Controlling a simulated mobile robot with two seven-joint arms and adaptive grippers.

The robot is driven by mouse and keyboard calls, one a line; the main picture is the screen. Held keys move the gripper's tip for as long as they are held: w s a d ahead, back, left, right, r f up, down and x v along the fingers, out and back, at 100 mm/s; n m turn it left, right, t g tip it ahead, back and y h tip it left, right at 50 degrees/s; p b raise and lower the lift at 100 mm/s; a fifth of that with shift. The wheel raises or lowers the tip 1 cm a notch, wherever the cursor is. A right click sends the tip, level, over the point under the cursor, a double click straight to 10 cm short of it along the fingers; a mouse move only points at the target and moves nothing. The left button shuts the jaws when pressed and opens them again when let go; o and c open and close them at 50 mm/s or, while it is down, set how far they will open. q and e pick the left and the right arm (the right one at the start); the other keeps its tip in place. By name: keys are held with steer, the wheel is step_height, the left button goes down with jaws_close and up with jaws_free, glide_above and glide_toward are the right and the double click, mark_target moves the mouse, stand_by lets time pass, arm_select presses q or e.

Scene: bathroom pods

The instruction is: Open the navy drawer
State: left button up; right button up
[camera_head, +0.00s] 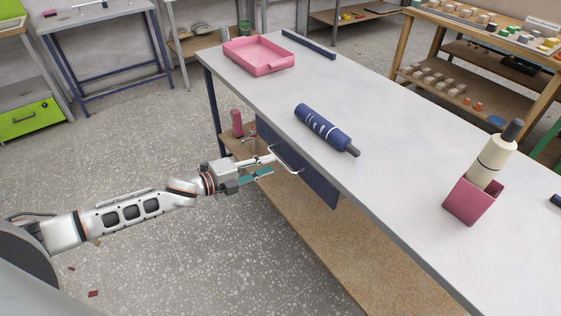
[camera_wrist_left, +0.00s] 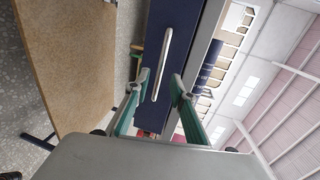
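The navy drawer (camera_head: 318,184) sits under the near edge of the grey-topped workbench (camera_head: 400,130), and its front looks flush with the bench. A pale bar handle (camera_head: 287,158) is on its front. The wrist view shows the navy front (camera_wrist_left: 183,45) and the handle (camera_wrist_left: 164,58) close by. My left gripper (camera_head: 271,166) is at the handle, its fingers apart. In the wrist view the fingertips (camera_wrist_left: 160,80) lie on either side of one end of the handle; I cannot tell whether they touch it. My right gripper is not in view.
On the bench are a pink tray (camera_head: 259,69), a navy bottle (camera_head: 322,128), and a cream bottle (camera_head: 490,162) in a pink holder (camera_head: 470,201). A wooden lower shelf (camera_head: 330,245) runs beneath the drawer. The speckled floor (camera_head: 160,250) before the bench is mostly clear.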

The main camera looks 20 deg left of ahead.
mark_target(279, 161)
arm_select(q)
steer(key=x, duration=0.5)
steer(key=shift+w+d, duration=0.25)
steer(key=shift+w, duration=0.05)
jaws_close()
